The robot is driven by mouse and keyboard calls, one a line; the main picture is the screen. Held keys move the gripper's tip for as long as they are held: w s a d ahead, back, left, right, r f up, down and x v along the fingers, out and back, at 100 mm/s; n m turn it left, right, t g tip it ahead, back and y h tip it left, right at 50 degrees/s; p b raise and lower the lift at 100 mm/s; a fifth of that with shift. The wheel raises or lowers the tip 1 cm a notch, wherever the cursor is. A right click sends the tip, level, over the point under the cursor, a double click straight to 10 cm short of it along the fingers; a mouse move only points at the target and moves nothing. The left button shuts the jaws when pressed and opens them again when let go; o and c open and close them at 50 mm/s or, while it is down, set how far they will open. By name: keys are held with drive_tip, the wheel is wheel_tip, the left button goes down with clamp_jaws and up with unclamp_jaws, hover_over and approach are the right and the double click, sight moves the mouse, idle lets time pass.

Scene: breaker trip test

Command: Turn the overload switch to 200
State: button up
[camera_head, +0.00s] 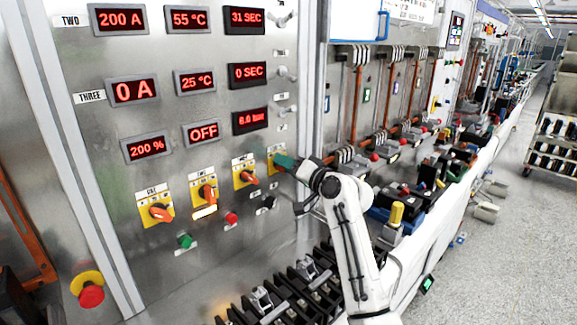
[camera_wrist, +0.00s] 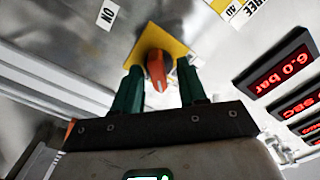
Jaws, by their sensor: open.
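A steel panel (camera_head: 75,55) carries a row of yellow plates with orange rotary knobs. My gripper (camera_head: 283,162) is at the rightmost yellow plate (camera_head: 271,160) in the head view and hides its knob there. In the wrist view, my gripper's two green fingers (camera_wrist: 160,78) are open, one on each side of an orange knob (camera_wrist: 157,70) on a yellow plate (camera_wrist: 175,42). I cannot tell whether they touch it. The plate's markings are not readable, so I cannot tell which knob is the overload switch. A red display (camera_head: 147,148) reads 200 %.
Three more orange knobs, on yellow plates, sit left of my gripper: a left one (camera_head: 160,212), a middle one (camera_head: 207,193) and a right one (camera_head: 249,177). Below are a green button (camera_head: 185,241) and a red button (camera_head: 231,218). A red emergency button (camera_head: 91,294) is lower left. Black terminal blocks (camera_head: 290,298) lie below.

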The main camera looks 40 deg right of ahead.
drive_tip(key=s+b, duration=0.2)
drive_tip(key=s, duration=0.8)
drive_tip(key=shift+s+d, duration=0.15)
drive_tip(key=shift+s, duration=0.25)
